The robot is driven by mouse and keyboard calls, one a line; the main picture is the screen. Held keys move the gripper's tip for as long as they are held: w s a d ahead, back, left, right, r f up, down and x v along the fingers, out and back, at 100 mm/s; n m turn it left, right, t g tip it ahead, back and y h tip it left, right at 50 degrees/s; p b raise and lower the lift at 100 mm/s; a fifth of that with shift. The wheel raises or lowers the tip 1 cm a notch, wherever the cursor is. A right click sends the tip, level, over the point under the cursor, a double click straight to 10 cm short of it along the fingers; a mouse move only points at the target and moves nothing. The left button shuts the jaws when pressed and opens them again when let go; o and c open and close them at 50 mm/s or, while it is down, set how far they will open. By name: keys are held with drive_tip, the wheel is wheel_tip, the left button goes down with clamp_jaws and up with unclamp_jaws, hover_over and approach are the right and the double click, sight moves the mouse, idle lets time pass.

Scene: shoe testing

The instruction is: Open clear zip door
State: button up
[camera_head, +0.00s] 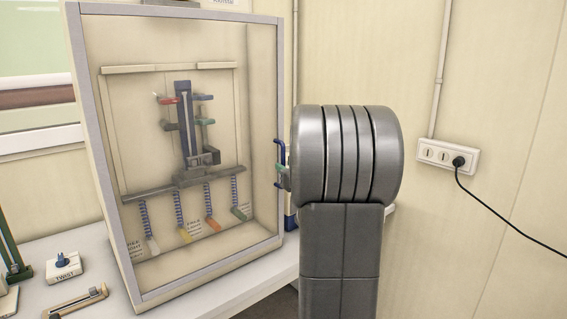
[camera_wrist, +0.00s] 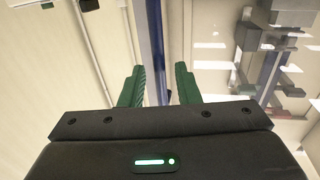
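A display case with a clear front door (camera_head: 185,150) stands on the white table, its frame closed all round as far as I can tell. A blue handle (camera_head: 281,152) sticks out at the door's right edge. My gripper (camera_wrist: 160,78) is at this edge, with its green fingers apart. In the wrist view a long blue strip (camera_wrist: 160,40) runs between the fingers, with a gap to each; I cannot tell if it is the handle or an edge of the case. In the head view my grey arm hides most of the gripper.
Inside the case is a test rig (camera_head: 188,135) with springs. A small switch box marked TWIST (camera_head: 64,267) and a small tool (camera_head: 78,301) lie on the table (camera_head: 85,245) at the left. A wall socket (camera_head: 447,156) with a black cable is at the right.

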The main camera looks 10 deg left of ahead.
sight(283, 164)
drive_tip(key=shift+x, duration=1.5)
drive_tip(key=shift+c, duration=0.2)
clamp_jaws()
drive_tip(key=shift+s, duration=0.15)
